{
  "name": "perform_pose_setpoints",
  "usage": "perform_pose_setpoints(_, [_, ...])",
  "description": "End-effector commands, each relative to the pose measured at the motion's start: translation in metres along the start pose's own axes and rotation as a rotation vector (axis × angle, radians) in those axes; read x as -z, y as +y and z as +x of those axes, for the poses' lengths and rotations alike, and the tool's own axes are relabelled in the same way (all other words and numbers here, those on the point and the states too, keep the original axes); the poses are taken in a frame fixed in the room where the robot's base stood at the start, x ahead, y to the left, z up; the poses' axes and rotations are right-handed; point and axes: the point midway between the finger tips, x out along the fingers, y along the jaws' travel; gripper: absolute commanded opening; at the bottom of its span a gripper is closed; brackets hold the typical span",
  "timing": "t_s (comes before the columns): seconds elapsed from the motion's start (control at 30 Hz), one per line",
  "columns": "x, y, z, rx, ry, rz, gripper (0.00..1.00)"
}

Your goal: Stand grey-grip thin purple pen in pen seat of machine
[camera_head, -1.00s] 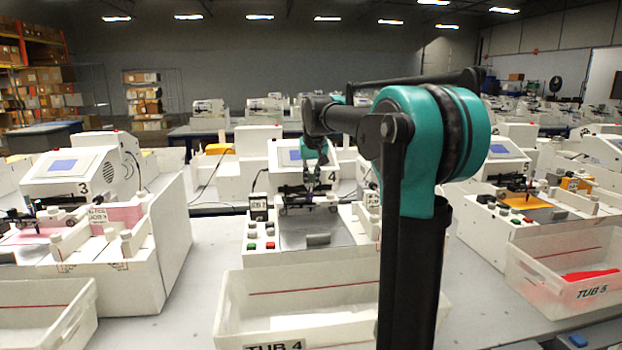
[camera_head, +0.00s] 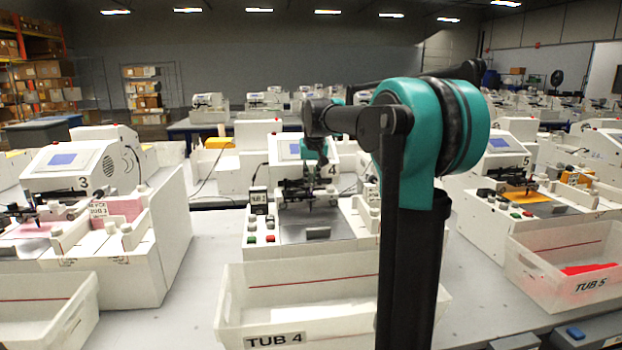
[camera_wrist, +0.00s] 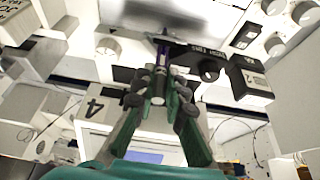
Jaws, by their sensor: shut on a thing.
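My gripper (camera_wrist: 161,72) is shut on the thin purple pen (camera_wrist: 164,52), which shows between and just past the fingertips in the wrist view. The machine marked 4 (camera_head: 288,150) stands in the middle of the head view. My gripper (camera_head: 312,178) is over its dark pen carriage (camera_head: 292,191). In the wrist view the pen's end is close to the black carriage bar (camera_wrist: 192,50). I cannot tell whether it is in the pen seat.
Tub 4 (camera_head: 300,312) stands in front of the machine. Buttons (camera_head: 270,224) and a small dark labelled box (camera_head: 258,196) are left of its bed. Machine 3 (camera_head: 70,175) and machine 5 (camera_head: 500,155) flank it. Grey tabletop (camera_head: 180,310) is clear between the machines.

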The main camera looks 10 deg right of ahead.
Motion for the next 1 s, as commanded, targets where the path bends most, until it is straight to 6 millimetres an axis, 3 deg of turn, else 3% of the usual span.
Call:
perform_pose_setpoints(0.23, [-0.002,0.000,0.005,0.000,0.000,0.000,0.00])
perform_pose_setpoints(0.27, [-0.003,0.000,0.005,0.000,0.000,0.000,0.13])
perform_pose_setpoints(0.47, [-0.002,0.000,0.005,0.000,0.000,0.000,0.36])
perform_pose_setpoints(0.77, [-0.002,0.000,0.004,0.000,0.000,0.000,0.36])
perform_pose_setpoints(1.0, [-0.003,0.000,-0.025,0.000,0.000,0.000,0.36])
